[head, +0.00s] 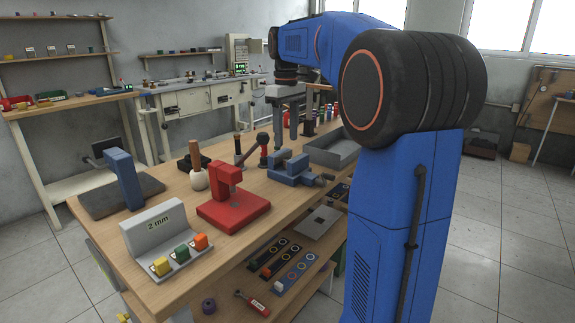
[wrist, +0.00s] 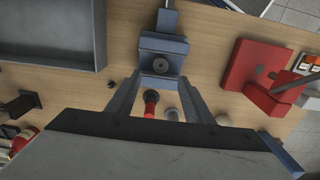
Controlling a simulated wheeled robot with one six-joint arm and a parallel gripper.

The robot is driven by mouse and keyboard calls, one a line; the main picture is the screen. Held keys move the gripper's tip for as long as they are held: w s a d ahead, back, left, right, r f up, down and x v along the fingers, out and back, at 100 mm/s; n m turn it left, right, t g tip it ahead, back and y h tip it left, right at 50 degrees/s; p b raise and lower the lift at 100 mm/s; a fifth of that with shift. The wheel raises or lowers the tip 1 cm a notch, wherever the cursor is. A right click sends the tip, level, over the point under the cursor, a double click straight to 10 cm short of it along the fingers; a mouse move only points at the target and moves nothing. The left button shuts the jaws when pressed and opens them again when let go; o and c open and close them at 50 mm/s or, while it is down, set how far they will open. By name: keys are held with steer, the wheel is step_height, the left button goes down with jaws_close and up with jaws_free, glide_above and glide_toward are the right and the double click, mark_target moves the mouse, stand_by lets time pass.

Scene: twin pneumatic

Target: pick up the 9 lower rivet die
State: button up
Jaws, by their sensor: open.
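My gripper (head: 285,138) hangs down over the workbench, close to the blue vise (head: 292,170). In the wrist view my gripper (wrist: 160,86) has its two fingers spread apart, with nothing held between them. The vise (wrist: 162,58) lies at the fingertips in that view. A red-handled tool with a black round head (wrist: 151,97) and a pale round piece (wrist: 172,113) show in the gap between the fingers, lower down. I cannot tell which thing is the 9 lower rivet die; no such marking is readable, and the hand hides part of the bench.
A grey tray (wrist: 98,60) lies left of the vise in the wrist view. The red press (head: 233,207), a wooden mallet (head: 198,179) and the "2 mm" holder (head: 150,238) with coloured blocks stand on the bench. Dark strips with coloured rings (head: 296,272) lie on the lower shelf.

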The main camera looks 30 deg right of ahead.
mark_target(288, 154)
steer(key=shift+s+f, duration=0.15)
steer(key=shift+f, duration=1.55)
steer(key=shift+s+f, duration=0.1)
steer(key=shift+f, duration=1.6)
jaws_close()
